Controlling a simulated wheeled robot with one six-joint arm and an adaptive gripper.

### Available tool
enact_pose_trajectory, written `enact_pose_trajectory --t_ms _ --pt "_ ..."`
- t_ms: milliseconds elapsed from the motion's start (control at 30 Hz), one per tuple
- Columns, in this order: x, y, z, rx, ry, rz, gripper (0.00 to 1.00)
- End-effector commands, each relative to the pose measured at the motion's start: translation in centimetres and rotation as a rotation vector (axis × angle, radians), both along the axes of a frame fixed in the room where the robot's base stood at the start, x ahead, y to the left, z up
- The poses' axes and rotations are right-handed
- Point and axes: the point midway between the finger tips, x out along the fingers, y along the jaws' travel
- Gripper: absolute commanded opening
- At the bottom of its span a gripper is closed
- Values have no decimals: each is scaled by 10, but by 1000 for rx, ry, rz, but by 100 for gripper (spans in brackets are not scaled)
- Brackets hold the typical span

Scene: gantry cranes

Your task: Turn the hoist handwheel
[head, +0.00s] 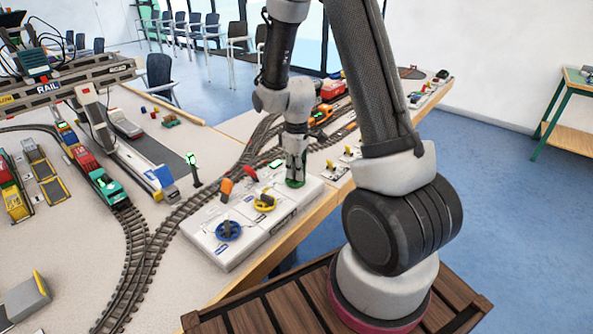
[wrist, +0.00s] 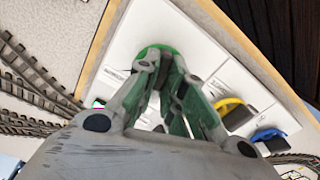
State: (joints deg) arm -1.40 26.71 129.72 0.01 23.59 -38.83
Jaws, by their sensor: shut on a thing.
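A white control box (head: 262,246) at the table's near edge carries three handwheels. The blue handwheel (head: 228,231) is at its left end, the yellow handwheel (head: 265,203) in the middle and the green handwheel (head: 296,184) at the right end. The labels are too small to read, so I cannot tell which is the hoist one. My gripper (head: 295,162) points down over the green handwheel and is shut on it. In the wrist view, the fingers of my gripper (wrist: 168,62) partly hide the green handwheel (wrist: 146,52); the yellow (wrist: 237,112) and blue (wrist: 268,134) ones lie to the right.
Orange (head: 226,187) and red (head: 250,174) levers stand behind the handwheels. Curved track (head: 150,250) runs left of the box, with a green locomotive (head: 108,188) on it. A gantry marked RAIL (head: 60,84) stands at the far left. Open floor lies to the right.

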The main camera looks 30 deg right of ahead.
Motion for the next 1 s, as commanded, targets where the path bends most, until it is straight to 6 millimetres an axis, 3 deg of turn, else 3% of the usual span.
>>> enact_pose_trajectory --t_ms 500,1000 --pt "0 1 1 0 -2 -445 0" --pt "0 2 1 0 -2 -631 0"
